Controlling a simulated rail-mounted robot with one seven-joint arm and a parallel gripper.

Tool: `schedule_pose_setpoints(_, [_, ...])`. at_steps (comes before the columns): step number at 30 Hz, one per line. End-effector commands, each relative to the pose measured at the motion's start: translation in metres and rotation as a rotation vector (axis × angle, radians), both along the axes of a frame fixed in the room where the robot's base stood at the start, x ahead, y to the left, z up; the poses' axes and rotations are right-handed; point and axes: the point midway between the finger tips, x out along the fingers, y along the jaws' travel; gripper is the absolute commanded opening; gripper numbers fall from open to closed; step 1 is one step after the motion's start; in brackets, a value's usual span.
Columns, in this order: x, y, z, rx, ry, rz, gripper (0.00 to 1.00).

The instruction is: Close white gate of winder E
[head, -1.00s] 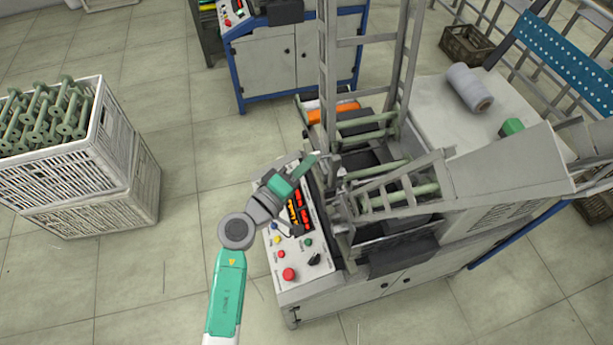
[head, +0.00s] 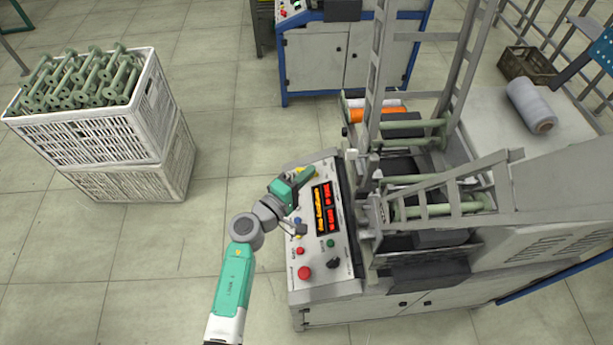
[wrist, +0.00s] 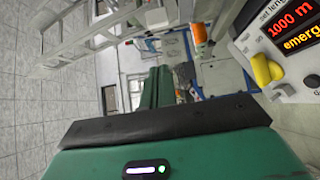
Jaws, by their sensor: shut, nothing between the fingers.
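The winder (head: 430,300) stands right of my gripper (head: 309,175), with a control panel on its near left side. One grey-white ladder-like gate frame (head: 376,80) stands upright at its back. Another ladder-like frame (head: 455,205) lies low and slanted across the green rollers. I cannot tell which is the white gate, and no letter E is readable. My gripper is shut and empty, above the panel's far left part and apart from both frames. In the wrist view the green fingers (wrist: 157,90) point ahead, and a pale ladder-like frame (wrist: 95,35) shows at upper left.
The panel (head: 318,278) has a lit display (head: 323,208) and a red button (head: 304,273). Stacked white crates (head: 100,140) hold green bobbins at left. Open floor lies between crates and winder.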

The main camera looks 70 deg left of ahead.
Motion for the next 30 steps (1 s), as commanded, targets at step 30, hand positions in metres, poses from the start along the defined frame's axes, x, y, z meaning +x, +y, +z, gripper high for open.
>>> schedule_pose_setpoints(30, [0.092,0.020,-0.002,0.001,0.001,-0.001,0.00])
